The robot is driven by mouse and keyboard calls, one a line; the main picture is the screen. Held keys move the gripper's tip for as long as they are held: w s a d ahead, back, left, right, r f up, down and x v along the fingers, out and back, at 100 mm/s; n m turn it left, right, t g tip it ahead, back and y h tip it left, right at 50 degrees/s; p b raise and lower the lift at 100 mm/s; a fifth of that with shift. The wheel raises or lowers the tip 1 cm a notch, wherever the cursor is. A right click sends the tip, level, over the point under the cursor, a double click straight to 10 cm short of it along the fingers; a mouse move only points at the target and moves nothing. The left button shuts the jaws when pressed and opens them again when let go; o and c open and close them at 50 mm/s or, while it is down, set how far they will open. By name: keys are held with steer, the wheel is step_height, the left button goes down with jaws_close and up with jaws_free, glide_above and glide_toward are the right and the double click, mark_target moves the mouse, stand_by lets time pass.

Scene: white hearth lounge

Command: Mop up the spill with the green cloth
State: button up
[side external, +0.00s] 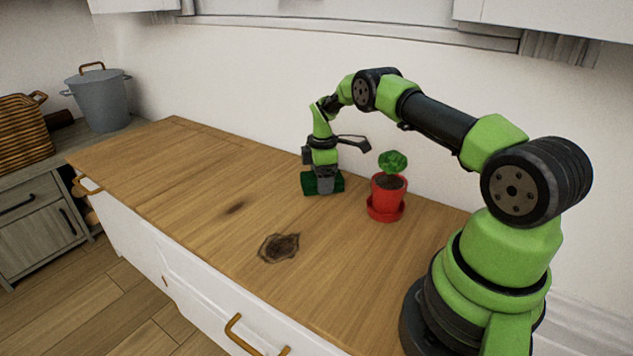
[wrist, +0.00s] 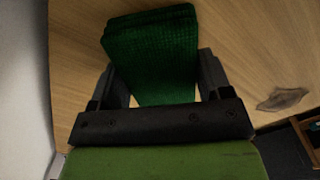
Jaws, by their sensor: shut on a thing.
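The green cloth (side external: 338,182) is a dark green folded pad near the wall side of the wooden counter. My gripper (side external: 323,187) points down over it and is shut on it. In the wrist view the cloth (wrist: 152,55) sits between the two fingers of my gripper (wrist: 165,85) and extends beyond them. It is on or just above the wood; I cannot tell which. A dark brown spill (side external: 279,247) with an irregular outline lies nearer the counter's front edge, apart from the cloth. A brown patch (wrist: 283,99) shows at the right in the wrist view.
A red pot (side external: 387,195) with a green plant stands on a red saucer just right of my gripper. A smaller dark smudge (side external: 235,208) marks the wood left of the spill. The wooden counter (side external: 150,165) is clear at the left. A grey pot (side external: 100,102) stands beyond it.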

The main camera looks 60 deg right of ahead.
mark_target(311, 197)
steer(key=shift+d, duration=1)
steer(key=shift+a, duration=3.6)
steer(key=shift+d, duration=3.55)
steer(key=shift+a, duration=3.45)
steer(key=shift+d, duration=3.15)
steer(key=shift+d+r, duration=0.15)
steer(key=shift+r, duration=0.5)
steer(key=shift+d+r, duration=0.15)
steer(key=shift+r, duration=3.25)
steer(key=shift+f, duration=0.15)
